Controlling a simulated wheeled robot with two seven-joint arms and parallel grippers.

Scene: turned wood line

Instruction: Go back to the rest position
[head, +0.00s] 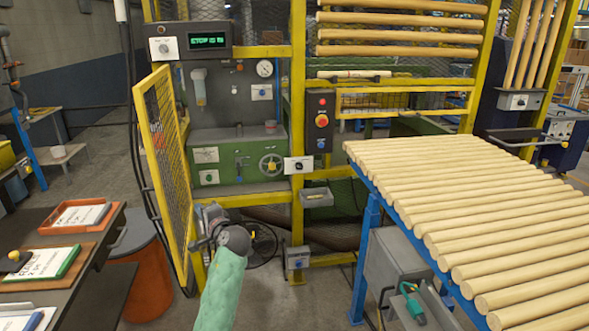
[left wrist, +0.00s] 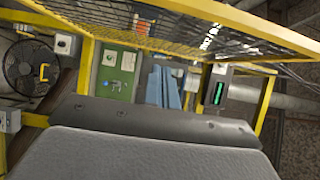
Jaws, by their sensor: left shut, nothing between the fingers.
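My left gripper (head: 207,222) is in the lower middle of the head view, at the end of my green-sleeved left arm. It is shut and holds nothing. It is in front of the lower edge of the open yellow mesh door (head: 165,150); whether it touches the door I cannot tell. In the left wrist view the mesh door (left wrist: 190,30) runs across the top, and a large grey surface fills the lower part. My right gripper is not in the head view.
A green machine (head: 235,158) stands behind the yellow frame. A roller table of wooden rods (head: 470,210) fills the right. A dark bench (head: 100,265) with trays is at left, beside an orange bin (head: 145,275). A black fan (head: 262,245) is low behind the gripper.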

